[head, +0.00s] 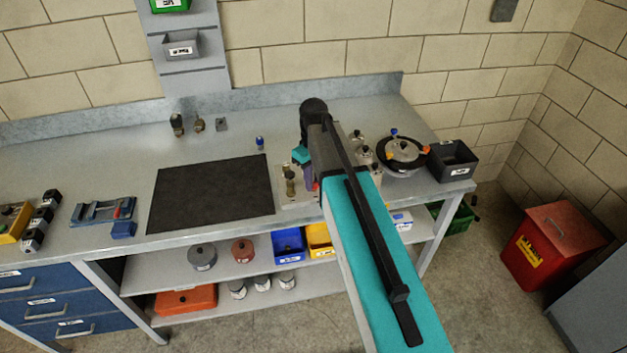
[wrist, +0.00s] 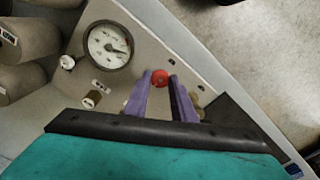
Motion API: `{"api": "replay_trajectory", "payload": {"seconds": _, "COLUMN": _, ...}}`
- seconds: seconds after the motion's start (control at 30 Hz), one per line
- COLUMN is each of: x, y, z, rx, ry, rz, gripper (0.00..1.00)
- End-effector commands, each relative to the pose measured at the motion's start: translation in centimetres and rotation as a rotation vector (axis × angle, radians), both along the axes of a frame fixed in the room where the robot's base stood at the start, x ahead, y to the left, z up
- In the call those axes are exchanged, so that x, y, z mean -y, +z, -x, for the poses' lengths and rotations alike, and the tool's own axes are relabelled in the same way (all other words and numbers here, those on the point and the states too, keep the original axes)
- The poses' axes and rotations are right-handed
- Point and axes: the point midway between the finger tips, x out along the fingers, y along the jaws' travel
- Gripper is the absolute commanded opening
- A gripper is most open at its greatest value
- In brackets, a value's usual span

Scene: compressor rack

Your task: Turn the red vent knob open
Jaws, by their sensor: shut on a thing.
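The red vent knob (wrist: 160,76) is a small round knob on a beige panel (wrist: 190,62) in the wrist view. My gripper (wrist: 160,84) has its two purple fingers closed on either side of the knob, with the knob between the fingertips. A round white dial gauge (wrist: 108,45) sits on the same panel to the left of the knob. In the head view my arm covers most of the rack, and only part of the purple fingers (head: 309,178) shows. A brass fitting (head: 290,182) stands just left of them.
Grey cylinders (wrist: 27,40) stand at the left of the wrist view. On the bench are a round pot (head: 402,152) and a dark bin (head: 452,162) to the right of my arm. A black mat (head: 210,195) lies bare to the left. A brick wall stands behind.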

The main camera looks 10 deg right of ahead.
Motion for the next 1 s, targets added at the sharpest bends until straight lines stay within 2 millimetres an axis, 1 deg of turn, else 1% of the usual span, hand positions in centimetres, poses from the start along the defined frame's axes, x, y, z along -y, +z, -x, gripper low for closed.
{"api": "replay_trajectory", "payload": {"seconds": 0.2, "x": -0.19, "y": 0.02, "z": 0.06, "rx": -0.001, "ry": 0.044, "rz": -0.004, "gripper": 0.01}}
{"api": "replay_trajectory", "payload": {"seconds": 0.57, "x": -0.19, "y": 0.02, "z": 0.05, "rx": -0.001, "ry": 0.048, "rz": -0.004, "gripper": 0.01}}
{"api": "replay_trajectory", "payload": {"seconds": 0.6, "x": -0.19, "y": 0.02, "z": 0.05, "rx": -0.001, "ry": 0.048, "rz": -0.004, "gripper": 0.28}}
{"api": "replay_trajectory", "payload": {"seconds": 0.7, "x": -0.15, "y": 0.02, "z": 0.04, "rx": -0.001, "ry": 0.048, "rz": -0.003, "gripper": 0.42}}
{"api": "replay_trajectory", "payload": {"seconds": 1.0, "x": -0.05, "y": 0.03, "z": 0.01, "rx": -0.001, "ry": 0.045, "rz": -0.001, "gripper": 0.42}}
